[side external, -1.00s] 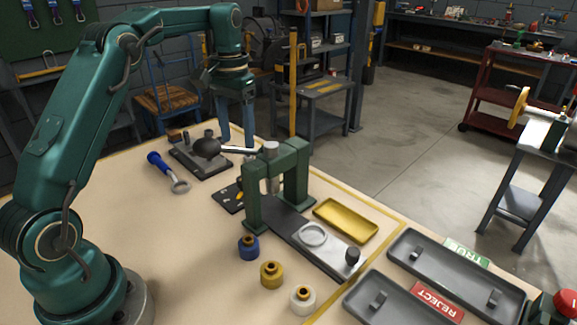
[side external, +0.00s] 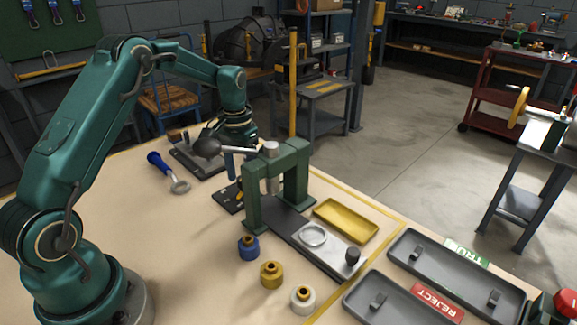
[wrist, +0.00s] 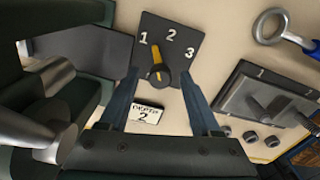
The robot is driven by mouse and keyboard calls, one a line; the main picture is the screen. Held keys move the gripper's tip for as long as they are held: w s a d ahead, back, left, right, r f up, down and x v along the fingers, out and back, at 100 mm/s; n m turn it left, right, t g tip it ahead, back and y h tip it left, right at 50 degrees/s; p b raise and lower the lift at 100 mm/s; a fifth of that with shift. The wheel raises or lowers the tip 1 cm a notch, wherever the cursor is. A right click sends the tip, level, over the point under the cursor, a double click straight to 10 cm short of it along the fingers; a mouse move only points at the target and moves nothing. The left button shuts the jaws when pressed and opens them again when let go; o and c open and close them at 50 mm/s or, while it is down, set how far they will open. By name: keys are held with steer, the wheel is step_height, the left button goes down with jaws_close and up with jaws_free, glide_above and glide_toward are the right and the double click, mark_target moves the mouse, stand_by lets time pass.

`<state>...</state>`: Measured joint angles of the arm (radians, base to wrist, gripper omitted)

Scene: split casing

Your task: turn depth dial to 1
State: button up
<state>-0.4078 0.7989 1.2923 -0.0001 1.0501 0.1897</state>
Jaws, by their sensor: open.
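The depth dial (wrist: 158,73) is a dark knob with a yellow pointer on a black plate (wrist: 187,52) marked 1, 2 and 3. In the wrist view its pointer lies between the 1 and the 2. A small white label (wrist: 146,114) beside it reads DEPTH 2. In the side view the dial plate (side external: 228,199) lies behind the green press frame, partly hidden. My gripper (wrist: 163,85) is open, with one finger on each side of the knob and clear gaps. It also shows in the side view (side external: 242,172), low behind the press lever; its fingertips are partly hidden.
A grey block with a lever (wrist: 265,106) and a ring-ended blue tool (wrist: 271,26) lie near the dial. Blue, gold and white parts stand in front.

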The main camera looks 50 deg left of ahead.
jaws_close()
steer(key=shift+n, duration=1.5)
jaws_free()
step_height(320, 180, up, 5)
steer(key=shift+r, duration=0.1)
